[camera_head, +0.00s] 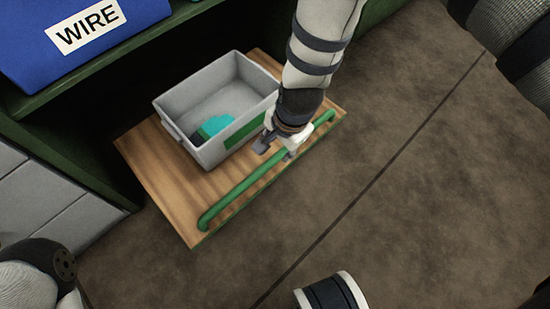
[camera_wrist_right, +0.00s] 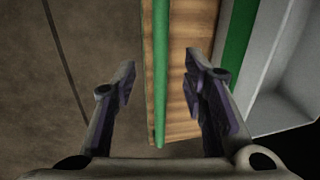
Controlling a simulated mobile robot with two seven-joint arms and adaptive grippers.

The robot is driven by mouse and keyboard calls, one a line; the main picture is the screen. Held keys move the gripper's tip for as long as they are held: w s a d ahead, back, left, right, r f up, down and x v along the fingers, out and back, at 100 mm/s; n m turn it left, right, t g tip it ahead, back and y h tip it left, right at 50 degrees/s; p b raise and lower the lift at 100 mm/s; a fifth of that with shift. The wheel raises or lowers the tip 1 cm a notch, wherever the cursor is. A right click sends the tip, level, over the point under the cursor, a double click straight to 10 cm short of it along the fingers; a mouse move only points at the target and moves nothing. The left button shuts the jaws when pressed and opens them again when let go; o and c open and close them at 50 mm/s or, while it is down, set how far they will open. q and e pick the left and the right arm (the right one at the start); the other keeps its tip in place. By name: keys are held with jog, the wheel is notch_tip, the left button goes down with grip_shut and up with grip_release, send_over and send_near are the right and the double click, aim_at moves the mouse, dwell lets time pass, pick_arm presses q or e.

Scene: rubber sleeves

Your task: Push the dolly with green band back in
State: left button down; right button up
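The dolly is a wooden board (camera_head: 172,190) with a green bar (camera_head: 245,184) along its front edge. It sticks out from under a dark green shelf. A grey bin (camera_head: 185,97) with a green band (camera_head: 243,130) stands on it and holds something teal (camera_head: 216,125). My right gripper (camera_head: 275,150) is at the bar, right of its middle. In the right wrist view the gripper (camera_wrist_right: 160,85) is open, and the green bar (camera_wrist_right: 160,60) runs between the two fingers as seen from there. Whether it touches them I cannot tell. My left gripper is not in view.
A blue bin labelled WIRE (camera_head: 85,35) stands on the shelf (camera_head: 60,90) above, at the upper left. Grey panels (camera_head: 55,205) are left of the dolly. The brown floor (camera_head: 400,190) in front is clear, crossed by a dark line.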

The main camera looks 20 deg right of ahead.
aim_at(273, 160)
jog(key=f+b, duration=0.1)
jog(key=f, duration=0.2)
jog(key=w+f+b, duration=0.1)
jog(key=f, duration=0.2)
jog(key=f+b, duration=0.2)
jog(key=f, duration=0.1)
jog(key=shift+w+a+f, duration=0.2)
jog(key=shift+w+a, duration=0.1)
jog(key=shift+w, duration=0.1)
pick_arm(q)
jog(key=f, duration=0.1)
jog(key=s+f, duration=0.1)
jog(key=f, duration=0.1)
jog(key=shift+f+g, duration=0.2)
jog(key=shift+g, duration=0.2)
pick_arm(e)
grip_shut()
